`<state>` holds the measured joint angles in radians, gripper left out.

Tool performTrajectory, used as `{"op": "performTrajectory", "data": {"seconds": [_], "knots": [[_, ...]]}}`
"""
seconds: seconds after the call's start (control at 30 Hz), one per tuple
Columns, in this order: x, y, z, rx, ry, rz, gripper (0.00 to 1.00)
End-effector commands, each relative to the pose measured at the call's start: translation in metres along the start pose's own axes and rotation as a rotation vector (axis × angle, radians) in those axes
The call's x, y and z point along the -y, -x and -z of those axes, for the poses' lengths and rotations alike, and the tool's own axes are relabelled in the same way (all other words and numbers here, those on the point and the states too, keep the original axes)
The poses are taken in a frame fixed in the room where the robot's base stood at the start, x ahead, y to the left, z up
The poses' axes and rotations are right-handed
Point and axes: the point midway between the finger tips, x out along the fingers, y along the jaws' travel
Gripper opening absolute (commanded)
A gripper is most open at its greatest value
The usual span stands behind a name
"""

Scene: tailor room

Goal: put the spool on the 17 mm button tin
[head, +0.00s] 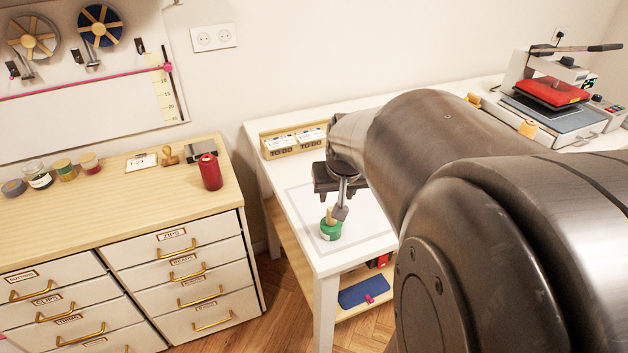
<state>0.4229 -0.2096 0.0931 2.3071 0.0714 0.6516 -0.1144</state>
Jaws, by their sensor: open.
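A green round tin (330,231) with a pale label stands on the white table, near its front left corner. A small tan piece (330,215), which looks like the spool, is upright on top of the tin, beside my fingers. My gripper (335,211) points down over the tin and is open. One finger shows at the right of the tan piece; the other finger is hard to make out. I cannot tell whether the finger touches the tan piece. The tin's size marking is too small to read.
A wooden TO DO box (293,146) stands at the table's back. A heat press (548,92) is far right. A red bottle-like object (210,171) and several small jars (64,171) stand on the drawer cabinet (130,210). My arm hides much of the table's right side.

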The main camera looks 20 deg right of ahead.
Motion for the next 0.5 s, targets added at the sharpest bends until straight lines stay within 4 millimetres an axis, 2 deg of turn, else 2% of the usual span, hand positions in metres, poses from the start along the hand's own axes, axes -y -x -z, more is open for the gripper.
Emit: {"op": "performTrajectory", "data": {"seconds": [0.27, 0.37, 0.5], "knots": [[0.006, 0.025, -0.004, -0.006, 0.012, 0.003, 0.43], [0.02, 0.04, -0.016, -0.019, 0.043, 0.012, 0.43], [0.047, 0.07, -0.047, -0.048, 0.108, 0.037, 0.43]]}}
